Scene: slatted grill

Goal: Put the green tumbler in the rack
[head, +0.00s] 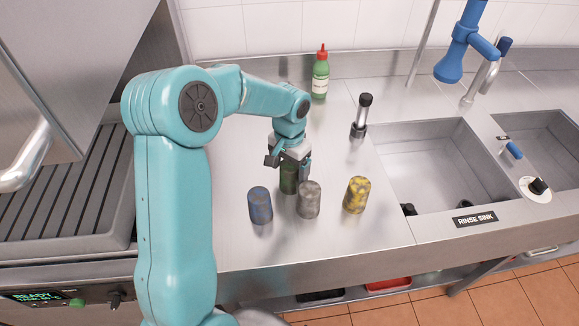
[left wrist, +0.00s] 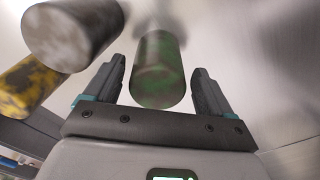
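The green tumbler (head: 288,180) stands on the steel counter, partly hidden behind my left gripper in the head view. My left gripper (head: 289,162) is right above it. In the left wrist view the green tumbler (left wrist: 158,72) shows between the two spread fingers of the left gripper (left wrist: 163,85), with a gap on each side. The left gripper is open and holds nothing. No rack can be made out in either view. My right gripper is not in view.
A blue tumbler (head: 260,205), a grey tumbler (head: 308,199) and a yellow tumbler (head: 356,194) stand close by. A green bottle (head: 320,76) and a black-topped shaker (head: 360,116) stand behind. The rinse sink (head: 435,165) is to the right, the slatted grill (head: 70,190) to the left.

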